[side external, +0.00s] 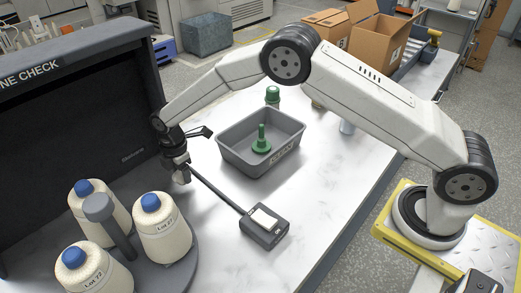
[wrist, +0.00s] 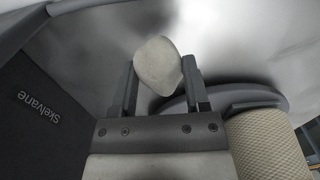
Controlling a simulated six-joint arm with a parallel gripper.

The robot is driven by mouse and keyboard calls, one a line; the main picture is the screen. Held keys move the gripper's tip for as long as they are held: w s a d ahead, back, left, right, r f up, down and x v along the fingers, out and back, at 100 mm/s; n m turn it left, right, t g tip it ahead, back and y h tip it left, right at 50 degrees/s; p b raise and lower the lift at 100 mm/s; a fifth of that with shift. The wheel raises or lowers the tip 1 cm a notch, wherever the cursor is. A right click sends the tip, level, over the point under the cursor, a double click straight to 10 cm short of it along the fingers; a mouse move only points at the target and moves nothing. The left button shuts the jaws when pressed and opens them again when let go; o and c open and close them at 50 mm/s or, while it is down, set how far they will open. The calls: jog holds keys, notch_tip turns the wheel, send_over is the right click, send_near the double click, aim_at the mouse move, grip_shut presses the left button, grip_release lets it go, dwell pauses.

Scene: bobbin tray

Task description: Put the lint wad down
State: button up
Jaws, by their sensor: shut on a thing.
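The lint wad (wrist: 158,66) is a small, greyish-white lump. In the wrist view it sits between the two fingertips of my gripper (wrist: 160,85), which is shut on it. In the side view my gripper (side external: 181,172) hangs over the white table, left of the grey tray and just behind the yarn stand. The wad (side external: 182,177) shows there only as a small pale blob at the fingertips. I cannot tell from these views whether it touches the surface below.
A round grey stand (side external: 184,277) carries several blue-topped yarn cones (side external: 163,232). A dark check booth (side external: 80,110) stands at the left. The grey tray (side external: 232,157) holds a green spindle (side external: 261,145). A black device (side external: 264,228) with a rod lies in front. The table's right front is clear.

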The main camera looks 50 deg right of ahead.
jog(key=shift+f, duration=1.5)
jog(key=shift+f, duration=0.2)
jog(key=o, duration=1.2)
jog(key=shift+r, duration=0.1)
notch_tip(320, 180, up, 12)
jog(key=shift+r, duration=0.1)
